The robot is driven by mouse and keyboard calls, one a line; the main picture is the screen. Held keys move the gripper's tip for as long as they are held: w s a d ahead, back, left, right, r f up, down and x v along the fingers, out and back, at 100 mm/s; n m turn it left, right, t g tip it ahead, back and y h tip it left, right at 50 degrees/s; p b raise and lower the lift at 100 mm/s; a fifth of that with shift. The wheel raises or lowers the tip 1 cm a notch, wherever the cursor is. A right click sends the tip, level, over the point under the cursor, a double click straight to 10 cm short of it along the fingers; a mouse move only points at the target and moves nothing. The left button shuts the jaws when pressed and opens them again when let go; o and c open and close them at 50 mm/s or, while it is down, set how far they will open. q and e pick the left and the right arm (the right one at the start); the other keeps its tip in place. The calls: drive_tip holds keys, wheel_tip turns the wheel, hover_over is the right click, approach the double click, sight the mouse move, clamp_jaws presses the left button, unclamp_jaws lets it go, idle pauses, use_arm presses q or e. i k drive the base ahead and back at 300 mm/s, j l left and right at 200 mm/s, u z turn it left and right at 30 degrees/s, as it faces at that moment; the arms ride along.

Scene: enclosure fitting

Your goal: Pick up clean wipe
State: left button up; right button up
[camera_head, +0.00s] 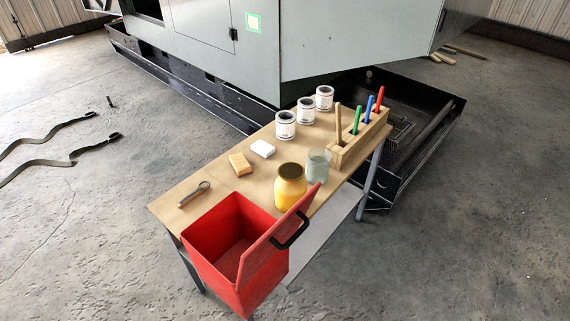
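A small white folded-looking block (262,148), which may be the clean wipe, lies flat on the wooden table (225,186). It sits behind and to the right of a tan block (240,164), with a small gap between them. Nothing covers it. Neither of my grippers shows in the head view.
A red bin (215,235) with its lid (275,245) tilted open stands at the table's front. A yellow jar (290,187), a glass (318,166), several cans (306,111), a rack (362,138) of tools and a grey tool (195,194) share the table. Straps (60,160) lie left.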

sight(260, 147)
drive_tip(key=i+l+u, duration=0.1)
drive_tip(key=l, duration=0.25)
drive_tip(key=i+l+u, duration=0.15)
drive_tip(key=i+l, duration=0.2)
drive_tip(key=i+l+u, duration=0.1)
drive_tip(key=l, duration=0.25)
drive_tip(key=i+l+u, duration=0.1)
drive_tip(key=i+l, duration=0.15)
drive_tip(key=l, duration=0.15)
drive_tip(key=i+l+u, duration=0.15)
drive_tip(key=l, duration=0.25)
